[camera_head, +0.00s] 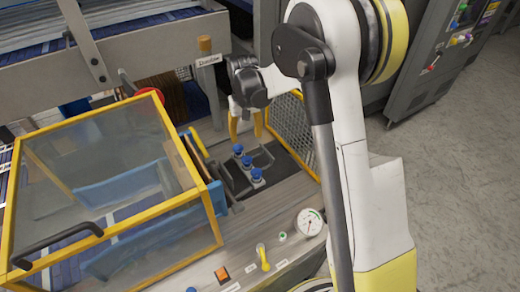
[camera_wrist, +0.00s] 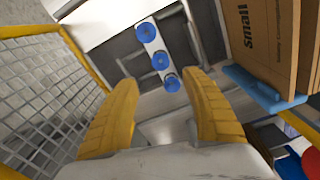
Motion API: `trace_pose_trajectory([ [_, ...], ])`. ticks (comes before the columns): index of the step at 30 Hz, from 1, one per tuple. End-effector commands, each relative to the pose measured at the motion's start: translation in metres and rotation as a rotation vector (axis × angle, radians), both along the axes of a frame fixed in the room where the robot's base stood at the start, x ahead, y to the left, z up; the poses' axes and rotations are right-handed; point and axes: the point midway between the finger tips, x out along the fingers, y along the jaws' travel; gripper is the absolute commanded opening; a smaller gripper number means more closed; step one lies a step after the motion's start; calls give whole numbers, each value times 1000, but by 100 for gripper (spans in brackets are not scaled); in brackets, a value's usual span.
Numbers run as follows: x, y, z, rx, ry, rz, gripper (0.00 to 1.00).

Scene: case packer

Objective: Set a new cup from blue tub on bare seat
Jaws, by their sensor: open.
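My gripper (camera_head: 246,134) is open, its two yellow fingers pointing down and apart with nothing held between them. It also shows in the wrist view (camera_wrist: 161,84). Three blue cups (camera_head: 247,162) sit in a row on a pale bar in the dark recess of the machine, just in front of my gripper. In the wrist view the row of cups (camera_wrist: 160,61) lies beyond the fingertips, and the nearest cup appears between them. I cannot make out a bare seat. I cannot identify a blue tub in either view.
A yellow-framed clear guard (camera_head: 110,185) with a black handle stands left of the recess. A mesh panel (camera_wrist: 45,85) borders the other side. Brown cartons (camera_wrist: 268,45) rest by a blue bracket (camera_wrist: 262,92). A gauge (camera_head: 309,222) is on the front deck.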

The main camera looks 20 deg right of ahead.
Motion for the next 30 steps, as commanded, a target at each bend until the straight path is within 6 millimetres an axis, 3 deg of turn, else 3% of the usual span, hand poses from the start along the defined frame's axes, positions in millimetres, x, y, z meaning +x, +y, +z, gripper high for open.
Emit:
trace_pose_trajectory([
  [5, -40, 0, 69, -1, -100, 11, 56],
  [9, -85, 0, 120, -2, -204, 21, 56],
  [15, -158, 0, 162, -7, -351, 36, 56],
  [22, -233, 0, 169, -14, -505, 51, 56],
  [25, -252, 0, 165, -16, -553, 56, 56],
  [30, -267, -1, 159, -18, -591, 60, 56],
])
